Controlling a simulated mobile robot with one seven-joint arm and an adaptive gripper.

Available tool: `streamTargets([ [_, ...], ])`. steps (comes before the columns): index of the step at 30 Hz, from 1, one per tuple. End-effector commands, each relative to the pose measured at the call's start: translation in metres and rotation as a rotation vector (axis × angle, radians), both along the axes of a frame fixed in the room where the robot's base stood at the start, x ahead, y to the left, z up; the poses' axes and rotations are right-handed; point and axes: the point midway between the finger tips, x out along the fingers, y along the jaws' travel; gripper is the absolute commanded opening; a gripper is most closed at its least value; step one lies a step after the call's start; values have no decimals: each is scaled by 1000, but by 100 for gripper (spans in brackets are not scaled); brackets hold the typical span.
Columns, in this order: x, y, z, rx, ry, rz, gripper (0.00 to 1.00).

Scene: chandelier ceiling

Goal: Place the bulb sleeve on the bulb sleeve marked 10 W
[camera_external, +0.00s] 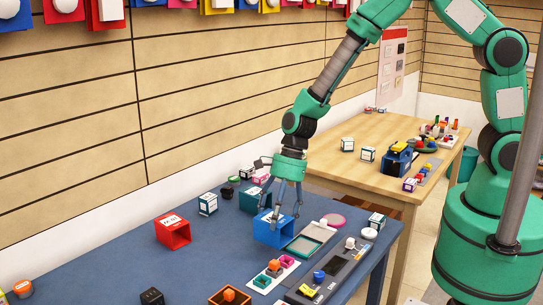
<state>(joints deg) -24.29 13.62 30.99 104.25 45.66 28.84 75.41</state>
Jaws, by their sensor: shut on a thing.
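My gripper (285,213) points down over the blue table, with its fingers shut on a blue sleeve (270,233). The sleeve is box-shaped with a pale label on top, partly hidden by the fingers. It is at or just above the table; I cannot tell which. A red open-ended sleeve (174,232) with a white label lies to the left. A teal sleeve (250,201) with a pale label stands just behind the blue one. The labels are too small to read, so I cannot tell which sleeve is marked 10 W.
White-and-dark boxes (208,204) stand behind. A green-rimmed tray (304,246), a pink disc (333,220) and a grey panel (330,275) with small parts lie to the right. An orange-topped box (230,297) is in front.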

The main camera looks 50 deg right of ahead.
Motion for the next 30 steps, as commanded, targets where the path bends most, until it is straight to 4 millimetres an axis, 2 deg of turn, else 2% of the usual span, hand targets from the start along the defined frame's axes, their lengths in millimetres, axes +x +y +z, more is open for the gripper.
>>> streamTargets([
  [8, 21, 6, 17, -4, 3, -51, 62],
  [30, 117, 34, 68, -11, 7, -308, 62],
])
